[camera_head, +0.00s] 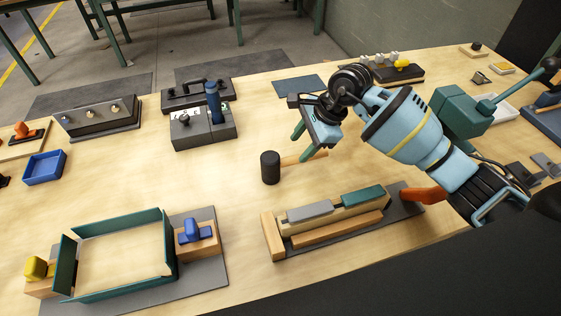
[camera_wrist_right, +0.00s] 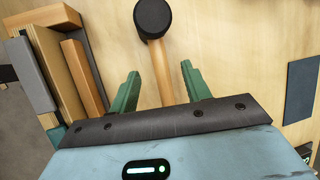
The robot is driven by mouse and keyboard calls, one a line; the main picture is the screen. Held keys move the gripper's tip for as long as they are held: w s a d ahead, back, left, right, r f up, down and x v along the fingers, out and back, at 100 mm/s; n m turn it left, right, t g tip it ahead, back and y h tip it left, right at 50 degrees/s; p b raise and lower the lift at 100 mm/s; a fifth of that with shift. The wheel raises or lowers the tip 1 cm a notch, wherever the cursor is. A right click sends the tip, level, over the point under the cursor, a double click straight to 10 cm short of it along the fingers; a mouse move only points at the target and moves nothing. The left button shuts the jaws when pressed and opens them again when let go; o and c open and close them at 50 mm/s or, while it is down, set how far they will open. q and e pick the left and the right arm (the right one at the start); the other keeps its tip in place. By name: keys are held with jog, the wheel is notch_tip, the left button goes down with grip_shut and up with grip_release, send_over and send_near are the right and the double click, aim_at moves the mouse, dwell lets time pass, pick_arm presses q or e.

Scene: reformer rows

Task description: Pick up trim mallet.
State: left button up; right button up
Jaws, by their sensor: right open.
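The trim mallet (camera_head: 270,167) lies on the wooden table, its black head to the left and its pale wooden handle (camera_head: 303,157) running right, under my right gripper. My right gripper (camera_head: 311,148) is open, with green fingers, above the handle end. In the right wrist view the mallet's black head (camera_wrist_right: 155,17) is at the top. Its handle (camera_wrist_right: 162,70) runs down between the two open fingers (camera_wrist_right: 160,90), and its lower end is hidden behind the gripper body. I cannot tell whether the fingers touch the handle. My left gripper is not in view.
A wooden fixture with grey and green blocks (camera_head: 335,208) lies in front of the mallet, with an orange handle (camera_head: 424,195) at its right. A grey block with a blue post (camera_head: 204,128) stands to the left. A teal frame (camera_head: 120,254) is at front left. Table around the mallet's head is clear.

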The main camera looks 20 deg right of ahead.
aim_at(288, 158)
jog(key=shift+s+b+x, duration=0.2)
jog(key=shift+b+x, duration=0.25)
jog(key=shift+x, duration=0.75)
jog(key=shift+w+a+f, duration=0.15)
jog(key=shift+f, duration=0.1)
jog(key=shift+r, duration=0.1)
jog(key=b+x, duration=0.2)
jog(key=x, duration=0.3)
jog(key=shift+a, duration=0.15)
jog(key=shift+r, duration=0.1)
grip_shut()
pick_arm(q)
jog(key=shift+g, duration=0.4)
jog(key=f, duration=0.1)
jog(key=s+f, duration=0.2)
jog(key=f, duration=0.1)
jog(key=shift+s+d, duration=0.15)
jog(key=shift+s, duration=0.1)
pick_arm(e)
jog(key=shift+r, duration=0.1)
